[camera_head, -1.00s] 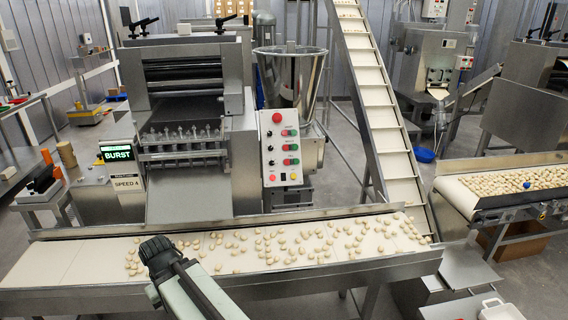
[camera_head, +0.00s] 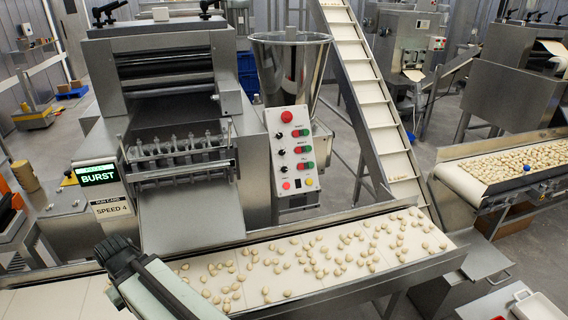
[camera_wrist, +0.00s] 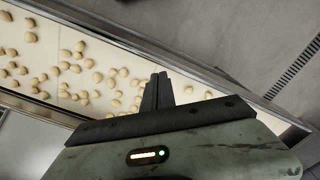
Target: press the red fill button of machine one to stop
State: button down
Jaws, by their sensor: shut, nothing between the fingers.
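Machine one (camera_head: 180,130) stands at the left centre, with a tilted white control panel (camera_head: 290,150) on its right side. The panel has a large red button at the top, rows of red and green buttons with black knobs, and lamps at the bottom. The red button of the lowest red-green row (camera_head: 300,167), seemingly the fill row, is unobstructed; its label is too small to read surely. In the wrist view my gripper (camera_wrist: 158,90) is shut and empty, above the belt. In the head view my arm is at the lower left, well apart from the panel.
A conveyor belt (camera_head: 390,250) with many pale pasta pieces runs across in front of the machine. A display (camera_head: 97,174) reads BURST, with a SPEED 4 card below. A steel hopper (camera_head: 290,70) and an inclined conveyor (camera_head: 370,90) stand behind the panel.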

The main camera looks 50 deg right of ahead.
jog(key=shift+d+r, duration=0.1)
jog(key=w+d+f+m+t+h+b, duration=0.1)
jog(key=w+d+m+t+b, duration=0.15)
jog(key=d, duration=0.65)
jog(key=w+d+m+t+h+b, duration=0.15)
jog(key=w+d, duration=0.25)
jog(key=d, duration=0.5)
jog(key=d+r+m+t+h+b, duration=0.1)
jog(key=d+r+t+h, duration=0.15)
jog(key=d, duration=0.95)
jog(key=d+r+m+t+h+b, duration=0.1)
jog(key=d+r+h, duration=0.15)
jog(key=d, duration=0.85)
jog(key=s+d+r+t+h+b, duration=0.1)
jog(key=s+d+r+h+b, duration=0.15)
jog(key=d, duration=0.55)
jog(key=s+d+r+t+h+b, duration=0.1)
jog(key=s+d+r+h, duration=0.1)
jog(key=s+d, duration=0.35)
jog(key=s+d+r+n+t+h+b, duration=0.1)
jog(key=s+d+r+t+h+b, duration=0.1)
jog(key=s+d+r, duration=0.6)
jog(key=s+d+t+h, duration=0.1)
jog(key=s+d, duration=0.1)
jog(key=d, duration=0.2)
jog(key=shift+s+n+t+h+b, duration=0.3)
jog(key=shift+s+n+t+b, duration=0.05)
jog(key=shift+s+n+b, duration=0.05)
jog(key=shift+d, duration=0.1)
